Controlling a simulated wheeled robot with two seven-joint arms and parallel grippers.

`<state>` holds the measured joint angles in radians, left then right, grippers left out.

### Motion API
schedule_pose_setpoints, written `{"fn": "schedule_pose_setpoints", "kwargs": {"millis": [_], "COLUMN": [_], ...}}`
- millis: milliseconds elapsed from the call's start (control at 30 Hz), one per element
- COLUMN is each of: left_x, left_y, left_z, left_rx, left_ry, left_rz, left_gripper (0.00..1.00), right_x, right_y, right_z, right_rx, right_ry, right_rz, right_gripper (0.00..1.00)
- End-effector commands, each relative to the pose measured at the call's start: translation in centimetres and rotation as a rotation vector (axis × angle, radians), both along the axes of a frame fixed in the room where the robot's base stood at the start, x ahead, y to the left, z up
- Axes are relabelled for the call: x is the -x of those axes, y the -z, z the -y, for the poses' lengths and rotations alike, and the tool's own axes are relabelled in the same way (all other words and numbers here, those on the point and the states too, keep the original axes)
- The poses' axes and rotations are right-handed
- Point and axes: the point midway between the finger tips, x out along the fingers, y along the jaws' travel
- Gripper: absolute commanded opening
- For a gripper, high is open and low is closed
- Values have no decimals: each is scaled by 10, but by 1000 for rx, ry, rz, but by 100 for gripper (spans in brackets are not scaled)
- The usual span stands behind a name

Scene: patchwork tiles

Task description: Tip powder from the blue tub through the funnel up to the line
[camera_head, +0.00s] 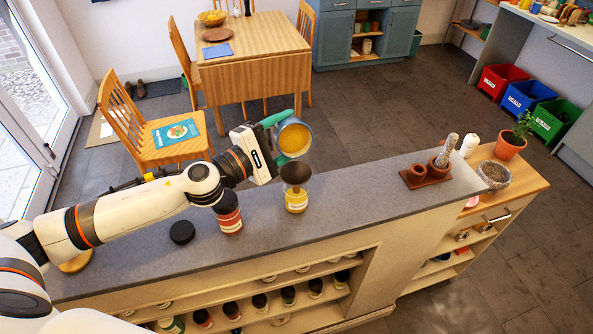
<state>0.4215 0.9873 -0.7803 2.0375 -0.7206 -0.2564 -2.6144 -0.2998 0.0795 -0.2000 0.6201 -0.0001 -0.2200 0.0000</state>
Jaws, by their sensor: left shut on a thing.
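A tub (307,137), blue-grey on the outside with yellow-orange powder showing inside, is held tilted above the counter. My left gripper (283,138) is shut on it with teal fingers on either side. Below the tub, a dark brown funnel (295,173) sits in the mouth of a clear jar (296,203) on the counter. The jar holds yellow powder in its lower part. A line on the jar is too small to make out. No falling stream of powder is clearly visible. My right gripper is not in view.
On the grey counter (367,196), a red-orange jar (229,221) stands left of the funnel jar, partly behind my arm. A black lid (182,232) lies further left. A mortar and pestle (440,160) stand on the right. The counter between is clear.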

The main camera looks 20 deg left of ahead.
Motion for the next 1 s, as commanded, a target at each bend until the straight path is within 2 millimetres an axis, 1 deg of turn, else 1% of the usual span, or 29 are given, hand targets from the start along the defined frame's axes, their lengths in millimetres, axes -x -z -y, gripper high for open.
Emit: {"fn": "schedule_pose_setpoints", "kwargs": {"millis": [133, 433, 633, 1000], "left_x": [1, 0, 1, 0], "left_y": [3, -3, -6, -5], "left_z": [0, 0, 1, 1], "left_rx": [-30, -97, -105, -100], "left_ry": [-2, 0, 0, 0], "left_rz": [44, 140, 150, 144], "left_gripper": [33, 33, 33, 33], "right_x": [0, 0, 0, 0], "right_y": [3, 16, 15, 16], "right_z": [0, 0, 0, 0], "right_rx": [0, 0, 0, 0], "right_ry": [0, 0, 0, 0], "right_rz": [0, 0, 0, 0], "right_gripper": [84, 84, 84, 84]}}
